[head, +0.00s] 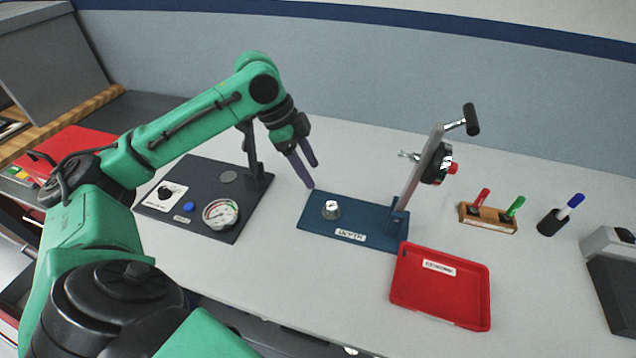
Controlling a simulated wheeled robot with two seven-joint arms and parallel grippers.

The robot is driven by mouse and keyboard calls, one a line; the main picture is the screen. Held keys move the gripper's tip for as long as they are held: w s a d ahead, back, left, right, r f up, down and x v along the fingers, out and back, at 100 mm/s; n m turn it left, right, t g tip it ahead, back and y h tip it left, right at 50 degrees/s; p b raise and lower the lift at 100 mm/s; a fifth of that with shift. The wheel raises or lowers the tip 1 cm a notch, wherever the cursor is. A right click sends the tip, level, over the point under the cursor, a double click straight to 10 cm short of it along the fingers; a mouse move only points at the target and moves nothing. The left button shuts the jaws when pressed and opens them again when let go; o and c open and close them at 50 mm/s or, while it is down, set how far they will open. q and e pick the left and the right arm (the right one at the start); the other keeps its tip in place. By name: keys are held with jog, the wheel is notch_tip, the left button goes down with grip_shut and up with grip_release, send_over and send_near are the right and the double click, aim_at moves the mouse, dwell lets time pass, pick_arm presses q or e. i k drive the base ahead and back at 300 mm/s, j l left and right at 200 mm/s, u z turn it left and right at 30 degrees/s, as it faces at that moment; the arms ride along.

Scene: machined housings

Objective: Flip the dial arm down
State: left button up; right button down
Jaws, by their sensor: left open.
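The dial arm (420,172) is a flat grey bar hinged on a blue base plate (318,224). It stands raised, leaning a little to the right. It carries a black round dial (436,166) with a red knob, seen edge-on, and a black-handled crank at its top. A small silver knob (330,209) and a white label sit on the plate. My left gripper (312,175) is open and empty, pointing down near the plate's back left corner, left of the dial arm and apart from it. My right gripper is out of view.
A dark board (228,177) with a gauge (221,214) and a black post lies left of the blue plate, beneath my left arm. A red tray (440,311) lies in front right. A wooden marker holder (488,217) and a black cup (551,223) stand right.

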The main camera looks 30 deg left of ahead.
aim_at(432, 166)
jog(key=k, duration=1.5)
